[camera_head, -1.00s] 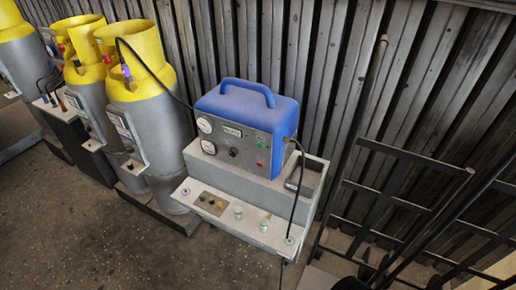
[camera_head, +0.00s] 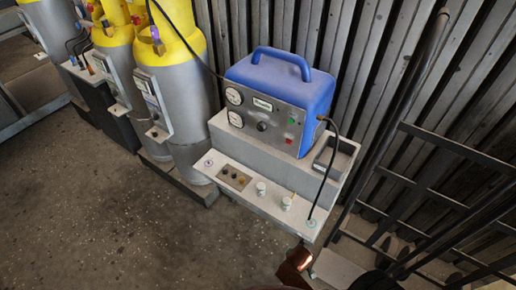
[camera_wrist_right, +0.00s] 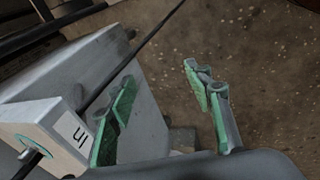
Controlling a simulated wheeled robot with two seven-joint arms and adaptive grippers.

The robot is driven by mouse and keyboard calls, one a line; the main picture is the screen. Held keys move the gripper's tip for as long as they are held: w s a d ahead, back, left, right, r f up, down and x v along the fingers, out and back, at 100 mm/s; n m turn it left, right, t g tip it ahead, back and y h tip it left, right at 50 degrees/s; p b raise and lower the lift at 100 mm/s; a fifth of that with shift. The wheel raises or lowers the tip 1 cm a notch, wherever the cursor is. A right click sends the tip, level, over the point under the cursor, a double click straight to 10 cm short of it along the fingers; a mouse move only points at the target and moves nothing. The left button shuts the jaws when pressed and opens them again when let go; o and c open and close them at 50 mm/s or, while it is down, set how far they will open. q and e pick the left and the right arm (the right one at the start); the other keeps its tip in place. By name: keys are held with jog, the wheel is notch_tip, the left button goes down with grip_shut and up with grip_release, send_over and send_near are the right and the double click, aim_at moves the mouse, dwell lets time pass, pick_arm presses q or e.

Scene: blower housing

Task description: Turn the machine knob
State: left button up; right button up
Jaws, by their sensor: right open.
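The machine (camera_head: 290,80) has a blue rounded cover with a carry handle and a grey front panel. A small black knob (camera_head: 262,126) sits at the middle of that panel, right of two round white gauges (camera_head: 234,97). Smaller knobs (camera_head: 234,177) sit on a brown plate on the lower ledge. My right gripper (camera_wrist_right: 165,105) is open, with green-padded fingers apart and nothing between them. It is beside the ledge corner with the "In" label (camera_wrist_right: 76,132), away from the panel knob. The knob is not in the right wrist view. My left gripper is not in view.
A black hose (camera_head: 334,165) runs from the machine to a port on the ledge (camera_head: 311,223). Grey and yellow cylinders (camera_head: 185,110) stand at left. A black metal rack (camera_head: 425,175) stands at right, before a corrugated wall. The floor (camera_head: 120,225) in front is open.

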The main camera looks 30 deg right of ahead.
notch_tip(320, 180, up, 10)
jog(key=w+d+r+h, duration=0.1)
jog(key=w+d, duration=0.1)
jog(key=n+t+h+b, duration=0.2)
jog(key=n+t+h, duration=0.3)
jog(key=n+h, duration=0.95)
send_near(260, 129)
jog(key=shift+n+y, duration=0.55)
jog(key=shift+y, duration=0.4)
jog(key=x, duration=0.3)
jog(key=r+x, duration=0.1)
jog(key=x, duration=0.4)
jog(key=shift+d+r, duration=0.3)
jog(key=shift+d, duration=0.15)
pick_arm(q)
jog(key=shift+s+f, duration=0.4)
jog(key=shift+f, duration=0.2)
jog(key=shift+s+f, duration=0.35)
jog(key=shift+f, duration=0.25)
pick_arm(e)
jog(key=shift+s, duration=0.1)
